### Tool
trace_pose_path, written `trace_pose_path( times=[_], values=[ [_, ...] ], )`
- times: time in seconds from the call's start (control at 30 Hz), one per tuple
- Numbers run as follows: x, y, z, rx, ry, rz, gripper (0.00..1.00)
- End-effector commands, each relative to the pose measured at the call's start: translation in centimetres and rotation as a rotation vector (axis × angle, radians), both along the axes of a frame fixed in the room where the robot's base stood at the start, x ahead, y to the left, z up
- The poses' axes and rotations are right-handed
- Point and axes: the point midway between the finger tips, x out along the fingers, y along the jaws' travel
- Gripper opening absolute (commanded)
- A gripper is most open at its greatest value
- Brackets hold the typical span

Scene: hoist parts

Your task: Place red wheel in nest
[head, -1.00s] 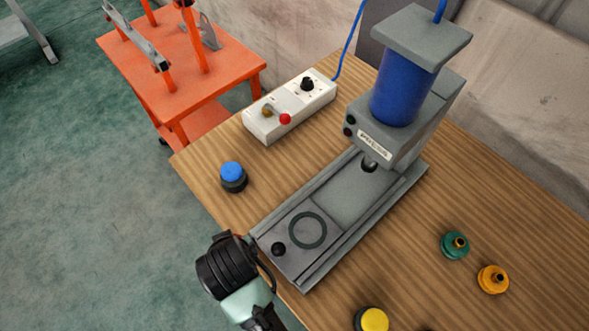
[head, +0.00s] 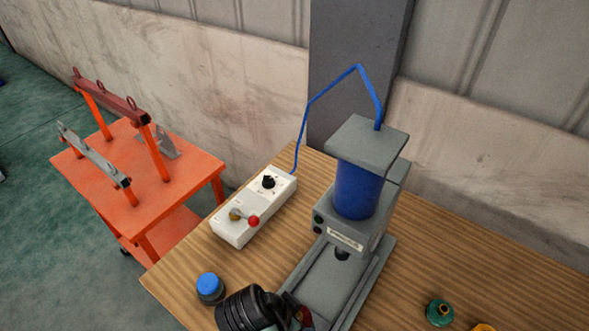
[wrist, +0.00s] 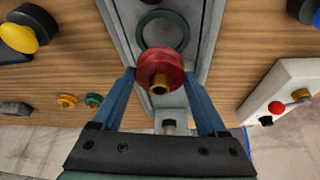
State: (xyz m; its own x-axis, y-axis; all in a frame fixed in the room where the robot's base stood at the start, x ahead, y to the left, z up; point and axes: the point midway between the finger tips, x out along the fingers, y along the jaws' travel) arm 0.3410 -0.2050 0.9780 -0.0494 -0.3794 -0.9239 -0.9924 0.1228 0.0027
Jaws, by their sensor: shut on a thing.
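The red wheel (wrist: 173,65) has a gold hub and sits between the blue fingers of my gripper (wrist: 160,72) in the wrist view. My gripper is shut on it. The nest (wrist: 183,43) shows as a dark ring on the grey slide, just beyond the wheel in the wrist picture. The wheel appears above the slide and offset from the ring; its exact height is unclear. In the head view a bit of red (head: 304,317) shows beside my dark wrist at the bottom edge, and the nest is hidden there.
The grey press with a blue cylinder (head: 358,190) stands behind the slide (head: 325,285). A white control box (head: 240,220) with a red-knobbed lever and a blue-capped button (head: 209,287) lie left. A green wheel (head: 440,312) lies right. An orange cart (head: 135,190) stands beyond the table.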

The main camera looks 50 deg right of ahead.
Motion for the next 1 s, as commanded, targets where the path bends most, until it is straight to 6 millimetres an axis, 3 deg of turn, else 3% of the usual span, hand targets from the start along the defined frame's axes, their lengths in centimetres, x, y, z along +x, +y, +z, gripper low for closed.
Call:
trace_pose_path(
  times=[0.5, 0.9, 0.93, 1.0],
  values=[
    [0.1, 0.0, -6.0, 0.0, -0.004, 0.004, 0.0],
    [0.1, 0.0, -6.6, -0.002, -0.005, 0.004, 0.0],
    [0.0, 0.1, -6.6, 0.001, -0.003, 0.004, 0.79],
    [0.0, 0.1, -6.6, 0.001, -0.003, 0.004, 0.92]
  ],
)
